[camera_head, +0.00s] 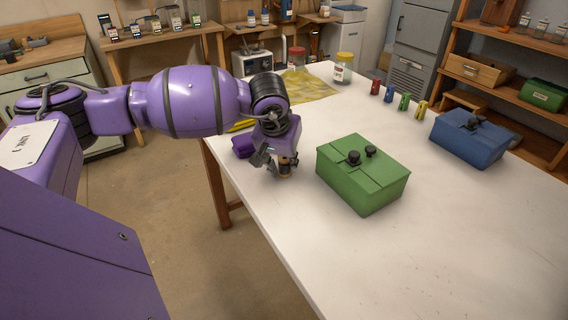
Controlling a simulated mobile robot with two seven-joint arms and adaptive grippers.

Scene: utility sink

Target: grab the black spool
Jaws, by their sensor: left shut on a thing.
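My left gripper (284,170) points down over the near-left part of the white table, just left of the green box. It is shut on a small upright spool with tan and dark parts, which I take to be the black spool (286,168). The fingers cover much of the spool, and I cannot tell whether it still touches the table. My right gripper is not in view.
A green box (362,178) with dark knobs stands right of my gripper. A purple object (243,146) lies close on its left. A blue box (468,140), several small coloured items, jars and a yellow sheet (305,86) stand farther back. The white table (440,240) is clear in front.

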